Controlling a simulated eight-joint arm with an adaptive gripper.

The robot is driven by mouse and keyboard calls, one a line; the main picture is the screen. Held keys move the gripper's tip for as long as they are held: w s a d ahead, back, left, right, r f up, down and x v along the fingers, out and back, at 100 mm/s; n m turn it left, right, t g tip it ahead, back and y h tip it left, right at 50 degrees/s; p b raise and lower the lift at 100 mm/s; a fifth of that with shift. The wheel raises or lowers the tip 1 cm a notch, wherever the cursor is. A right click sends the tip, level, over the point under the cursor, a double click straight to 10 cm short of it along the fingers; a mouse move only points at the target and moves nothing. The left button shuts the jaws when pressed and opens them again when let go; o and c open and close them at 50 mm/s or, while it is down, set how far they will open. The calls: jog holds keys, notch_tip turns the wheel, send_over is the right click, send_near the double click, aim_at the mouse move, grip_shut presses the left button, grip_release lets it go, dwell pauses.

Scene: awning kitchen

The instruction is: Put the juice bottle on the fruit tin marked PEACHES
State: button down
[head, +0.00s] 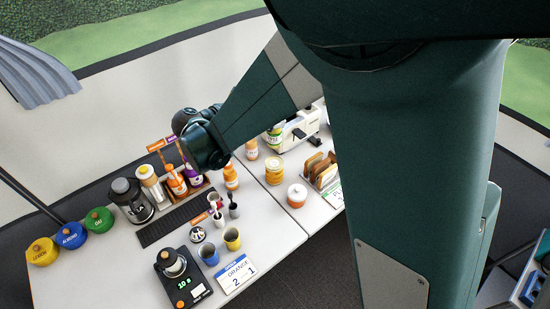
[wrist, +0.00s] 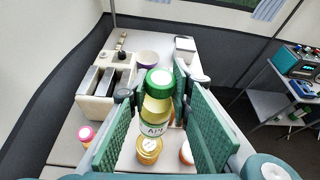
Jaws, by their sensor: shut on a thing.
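The juice bottle (wrist: 157,115) has a green cap, pale yellow-green juice and a label whose visible letters look like "AP". It stands upright between the two green finger pads of my gripper (wrist: 160,112), which is shut on it. In the head view, a green-marked bottle (head: 275,138) shows at the edge of my arm; my gripper is hidden there. A yellow tin (head: 275,170) stands on the table, and in the wrist view the tin (wrist: 149,152) shows just below the bottle, partly covered by it. I cannot read PEACHES on it.
A white toaster (wrist: 105,85) and a purple bowl (wrist: 148,57) stand behind the bottle. An orange bottle (head: 231,177) stands to the left.

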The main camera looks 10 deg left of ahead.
aim_at(268, 139)
jog(key=shift+f+b, duration=0.45)
jog(key=shift+f, duration=2.7)
jog(key=shift+f+b, duration=0.3)
jog(key=shift+f, duration=1.7)
jog(key=c, duration=2.1)
grip_release()
jog(key=shift+o, duration=0.2)
jog(key=shift+r, duration=0.2)
jog(key=p+v, duration=0.1)
jog(key=v, duration=1.1)
